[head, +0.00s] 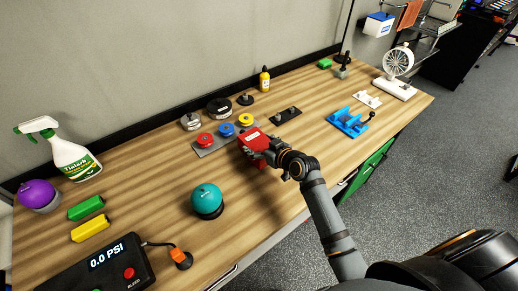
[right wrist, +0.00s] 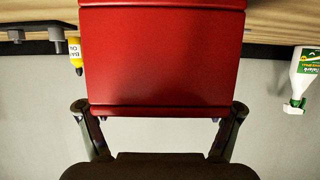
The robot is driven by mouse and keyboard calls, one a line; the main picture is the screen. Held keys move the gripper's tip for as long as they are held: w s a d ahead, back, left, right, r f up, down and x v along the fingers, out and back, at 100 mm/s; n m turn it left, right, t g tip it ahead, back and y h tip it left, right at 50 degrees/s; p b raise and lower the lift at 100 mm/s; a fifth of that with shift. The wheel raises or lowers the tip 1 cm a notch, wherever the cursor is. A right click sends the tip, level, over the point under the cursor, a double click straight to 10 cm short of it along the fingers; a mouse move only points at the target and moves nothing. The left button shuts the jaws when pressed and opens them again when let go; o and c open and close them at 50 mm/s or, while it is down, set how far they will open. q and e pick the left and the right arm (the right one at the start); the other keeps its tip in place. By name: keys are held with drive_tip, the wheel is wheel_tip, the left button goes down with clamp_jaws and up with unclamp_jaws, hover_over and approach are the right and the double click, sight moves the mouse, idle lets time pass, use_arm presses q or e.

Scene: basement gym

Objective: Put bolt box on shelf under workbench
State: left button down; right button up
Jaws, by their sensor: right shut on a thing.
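A red box (head: 253,138) with a white label, which I take to be the bolt box, is at the middle of the wooden workbench (head: 150,220). My right gripper (head: 268,152) is shut on it from the front side. In the right wrist view the red box (right wrist: 160,60) fills the upper middle, between the two fingers of the right gripper (right wrist: 160,128). I cannot tell whether the box touches the bench top. A green panel (head: 372,170) shows below the bench's front edge; the shelf itself is hidden. My left gripper is not in view.
Behind the box stands a grey plate with red (head: 205,140) and blue (head: 227,130) knobs. A teal ball (head: 207,198) is front left, a blue clamp fixture (head: 350,121) right. A spray bottle (head: 68,150) and pressure gauge (head: 105,265) are left. Grey floor (head: 440,170) is clear.

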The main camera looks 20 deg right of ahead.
sight(261, 142)
drive_tip(key=s+r, duration=0.1)
drive_tip(key=r, duration=0.1)
drive_tip(key=s+r, duration=0.3)
drive_tip(key=r, duration=0.1)
drive_tip(key=shift+s+a+r, duration=0.35)
drive_tip(key=shift+s+a, duration=0.05)
drive_tip(key=s+a+r+p, duration=0.1)
drive_tip(key=s+r, duration=0.3)
drive_tip(key=s, duration=0.5)
drive_tip(key=shift+a, duration=0.25)
